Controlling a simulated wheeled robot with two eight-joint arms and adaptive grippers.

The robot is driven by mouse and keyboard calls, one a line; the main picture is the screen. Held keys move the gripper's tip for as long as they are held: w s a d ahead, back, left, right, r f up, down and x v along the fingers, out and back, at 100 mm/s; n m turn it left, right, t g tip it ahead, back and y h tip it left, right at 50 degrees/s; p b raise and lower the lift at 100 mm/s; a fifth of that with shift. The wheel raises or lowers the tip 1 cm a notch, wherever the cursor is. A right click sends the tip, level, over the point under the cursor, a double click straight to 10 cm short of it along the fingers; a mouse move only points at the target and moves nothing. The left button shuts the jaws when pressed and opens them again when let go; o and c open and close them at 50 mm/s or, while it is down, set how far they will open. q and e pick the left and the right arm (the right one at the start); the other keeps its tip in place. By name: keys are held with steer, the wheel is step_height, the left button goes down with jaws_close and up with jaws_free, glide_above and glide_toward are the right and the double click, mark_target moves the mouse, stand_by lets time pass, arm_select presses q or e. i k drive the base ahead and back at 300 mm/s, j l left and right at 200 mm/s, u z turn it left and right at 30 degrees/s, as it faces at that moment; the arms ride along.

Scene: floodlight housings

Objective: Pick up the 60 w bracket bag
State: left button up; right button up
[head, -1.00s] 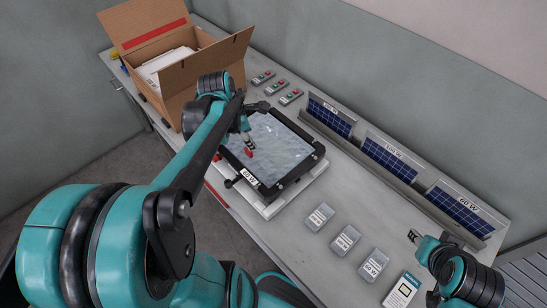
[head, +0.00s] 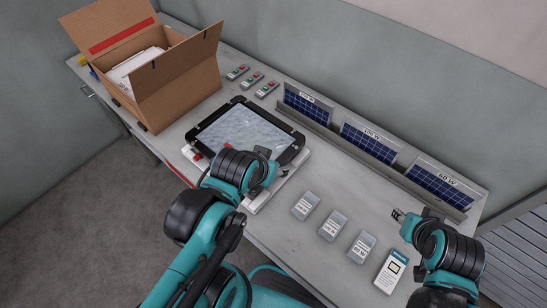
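Three small clear bags with white labels lie in a row on the grey bench: a far bag (head: 305,206), a middle bag (head: 333,226) and a near bag (head: 361,248). Their print is too small to read surely, so I cannot tell which is the 60 W bracket bag. My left gripper (head: 268,160) is over the near right side of the floodlight housing, apart from the bags; its fingers are mostly hidden. My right gripper (head: 396,214) is open and empty, to the right of the bags.
The black-framed housing (head: 293,152) sits on a white base. Solar panels, one marked 60 W (head: 440,184), stand in a rack behind. A white device (head: 391,272) lies near the bags. An open carton (head: 180,92) and several button boxes (head: 252,79) are farther left.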

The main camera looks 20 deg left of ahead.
mark_target(360, 251)
steer(key=z, duration=0.75)
steer(key=k+j+z, duration=0.15)
steer(key=z, duration=0.3)
steer(key=k+j+z, duration=0.2)
steer(key=z, duration=0.3)
